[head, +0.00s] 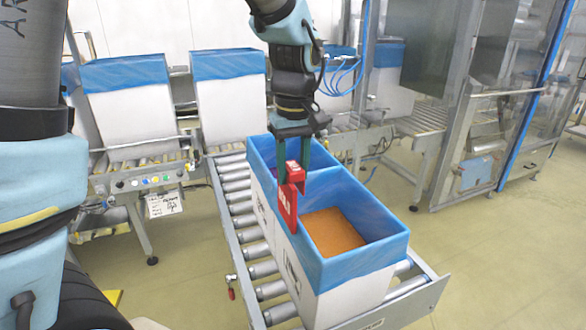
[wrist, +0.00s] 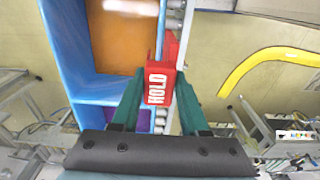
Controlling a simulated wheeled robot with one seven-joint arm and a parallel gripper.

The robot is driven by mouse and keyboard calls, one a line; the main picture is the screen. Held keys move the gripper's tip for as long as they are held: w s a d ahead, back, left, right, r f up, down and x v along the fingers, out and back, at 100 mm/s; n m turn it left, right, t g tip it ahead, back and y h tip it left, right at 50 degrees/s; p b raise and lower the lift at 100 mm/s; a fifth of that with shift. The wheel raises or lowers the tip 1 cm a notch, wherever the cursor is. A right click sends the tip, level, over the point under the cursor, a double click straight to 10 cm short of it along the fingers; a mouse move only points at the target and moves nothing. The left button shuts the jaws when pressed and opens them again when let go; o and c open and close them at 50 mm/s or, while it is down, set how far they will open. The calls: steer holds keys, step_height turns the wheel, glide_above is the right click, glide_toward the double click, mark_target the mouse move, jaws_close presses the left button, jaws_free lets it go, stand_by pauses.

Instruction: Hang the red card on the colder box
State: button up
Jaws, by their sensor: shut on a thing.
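My gripper (head: 292,165) is shut on the red card (head: 287,207), which reads HOLD in the wrist view (wrist: 157,88). The card hangs upright at the left rim of two blue-lined boxes, near where they meet. I cannot tell whether it touches the rim. The near box (head: 365,255) holds an orange-brown fill (head: 333,232). The far box (head: 258,150) is partly hidden by my gripper; a purple patch (wrist: 110,113) shows inside it in the wrist view. No temperature reading is legible on either box.
Both boxes stand on a roller conveyor (head: 238,207) with a metal end plate (head: 415,305). More blue-topped boxes (head: 228,95) stand on another line behind. A control panel (head: 140,182) is at the left. A yellow curved rail (wrist: 262,62) shows in the wrist view. Floor at the right is clear.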

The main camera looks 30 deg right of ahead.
step_height(320, 180, down, 10)
steer(key=b, duration=0.7)
steer(key=shift+r, duration=0.25)
steer(key=shift+s, duration=0.1)
steer(key=o, duration=1.1)
steer(key=shift+r, duration=0.1)
steer(key=r, duration=0.7)
steer(key=r+b, duration=0.1)
steer(key=r, duration=0.2)
steer(key=shift+s+r, duration=0.25)
steer(key=shift+r, duration=0.1)
steer(key=shift+a+f, duration=0.1)
